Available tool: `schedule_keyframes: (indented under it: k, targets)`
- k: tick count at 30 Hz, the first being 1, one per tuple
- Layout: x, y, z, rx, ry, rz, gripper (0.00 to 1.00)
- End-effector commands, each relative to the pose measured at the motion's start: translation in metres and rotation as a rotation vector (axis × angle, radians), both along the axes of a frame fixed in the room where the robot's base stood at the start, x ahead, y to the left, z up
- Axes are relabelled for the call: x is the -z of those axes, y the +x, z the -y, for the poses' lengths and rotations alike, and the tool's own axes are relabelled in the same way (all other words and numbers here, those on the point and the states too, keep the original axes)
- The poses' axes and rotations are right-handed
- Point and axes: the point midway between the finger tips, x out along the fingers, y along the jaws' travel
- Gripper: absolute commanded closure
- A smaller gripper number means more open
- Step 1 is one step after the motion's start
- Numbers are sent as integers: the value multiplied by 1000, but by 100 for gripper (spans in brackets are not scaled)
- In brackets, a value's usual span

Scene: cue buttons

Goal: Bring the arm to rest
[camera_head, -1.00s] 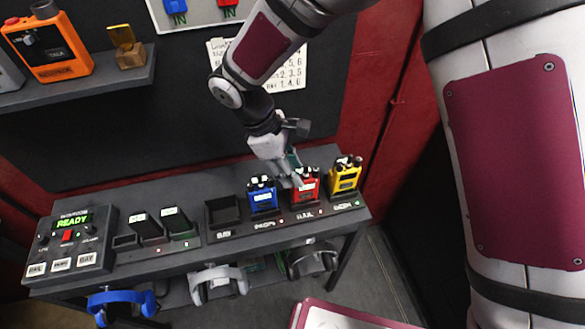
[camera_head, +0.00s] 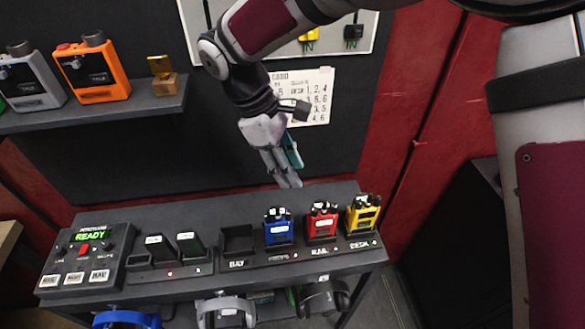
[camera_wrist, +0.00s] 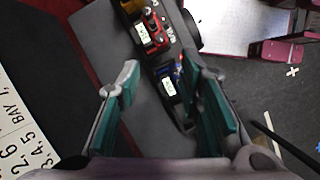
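My gripper (camera_head: 290,182) hangs from my arm above the back of the desk, in front of the dark wall panel, fingers pointing down. It is apart from everything in view. In the wrist view my gripper (camera_wrist: 162,70) shows its two teal-padded fingers spread, with nothing held between them. Beyond the fingers are the red radio (camera_wrist: 148,36) and the blue radio (camera_wrist: 168,84). In the head view the blue radio (camera_head: 278,228), red radio (camera_head: 321,221) and yellow radio (camera_head: 362,214) stand upright in their desk slots.
A console (camera_head: 88,258) reading READY stands at the desk's left. An empty bay (camera_head: 237,240) lies left of the blue radio. A shelf (camera_head: 90,112) holds an orange and a grey device. A paper chart (camera_head: 318,95) hangs behind my wrist. Headphones (camera_head: 226,310) hang below the desk edge.

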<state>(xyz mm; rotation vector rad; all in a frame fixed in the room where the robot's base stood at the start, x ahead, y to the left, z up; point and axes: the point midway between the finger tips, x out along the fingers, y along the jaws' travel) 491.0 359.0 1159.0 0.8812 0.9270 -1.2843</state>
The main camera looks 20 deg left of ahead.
Motion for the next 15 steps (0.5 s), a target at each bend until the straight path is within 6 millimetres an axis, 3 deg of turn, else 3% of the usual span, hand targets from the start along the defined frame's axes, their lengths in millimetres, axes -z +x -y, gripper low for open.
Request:
schedule_keyframes:
  k: [10,15]
  targets:
    - [-2,2,3,10,4,5,67]
    - [-30,16,36,113,42,57,67]
